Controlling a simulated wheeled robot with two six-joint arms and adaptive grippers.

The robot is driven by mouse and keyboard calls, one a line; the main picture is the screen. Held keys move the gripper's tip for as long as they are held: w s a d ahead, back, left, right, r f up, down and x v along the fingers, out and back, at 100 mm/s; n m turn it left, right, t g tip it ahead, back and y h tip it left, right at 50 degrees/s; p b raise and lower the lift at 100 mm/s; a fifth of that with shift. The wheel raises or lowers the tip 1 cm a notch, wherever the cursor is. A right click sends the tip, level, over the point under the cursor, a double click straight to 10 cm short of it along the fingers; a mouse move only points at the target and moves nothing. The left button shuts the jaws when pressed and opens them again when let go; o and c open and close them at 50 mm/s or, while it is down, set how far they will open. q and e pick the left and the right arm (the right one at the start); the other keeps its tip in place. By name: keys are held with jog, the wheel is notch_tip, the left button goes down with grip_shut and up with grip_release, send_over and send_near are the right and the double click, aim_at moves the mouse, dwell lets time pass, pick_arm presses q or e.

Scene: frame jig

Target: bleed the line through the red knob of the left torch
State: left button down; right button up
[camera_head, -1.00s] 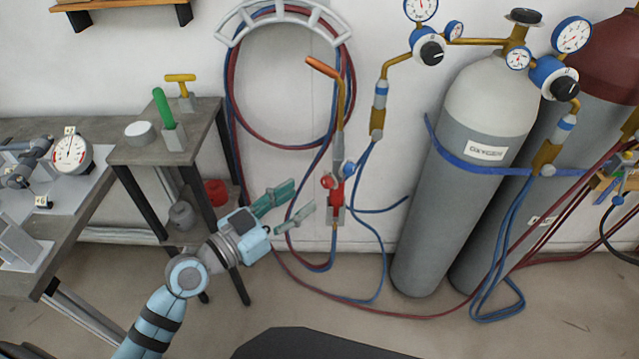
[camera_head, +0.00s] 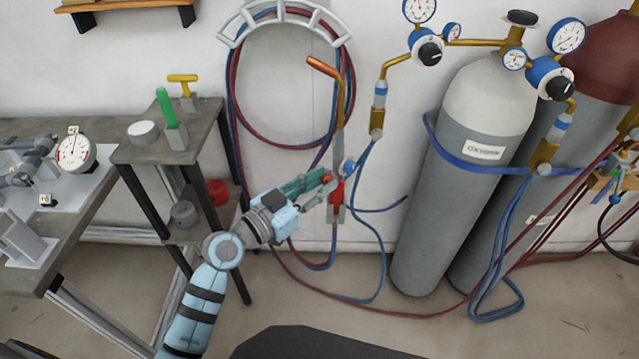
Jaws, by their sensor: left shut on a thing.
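The left torch (camera_head: 341,118) hangs upright at the wall, with a bent copper tip, a brass tube and a red body (camera_head: 337,194). Its red knob (camera_head: 327,179) sits on the left side of the body, mostly hidden by my fingers. Its blue knob (camera_head: 348,167) is on the right side and is free. My left gripper (camera_head: 322,186) reaches in from the left and is shut on the red knob. My right gripper is not in view.
Red and blue hoses hang on a white wall rack (camera_head: 283,14) and loop to the floor. A grey oxygen cylinder (camera_head: 440,210) with gauges stands right of the torch. A small stand (camera_head: 150,155) with a green-handled tool (camera_head: 166,105) is left of my arm.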

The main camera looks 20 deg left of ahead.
pick_arm(q)
jog(key=shift+n, duration=0.4)
jog(key=n+p, duration=0.1)
jog(key=n, duration=0.3)
jog(key=shift+n, duration=0.3)
jog(key=n+p, duration=0.1)
jog(key=n, duration=0.3)
jog(key=shift+a+n, duration=0.1)
jog(key=shift+n, duration=0.2)
jog(key=n+p, duration=0.1)
jog(key=n, duration=0.4)
jog(key=shift+f+p, duration=0.1)
jog(key=shift+p, duration=0.3)
jog(key=n+p, duration=0.1)
jog(key=n, duration=0.4)
jog(key=shift+f+n+p, duration=0.1)
jog(key=shift+n+p, duration=0.25)
jog(key=shift+n, duration=0.05)
jog(key=c, duration=1.4)
grip_release()
jog(key=shift+w, duration=0.1)
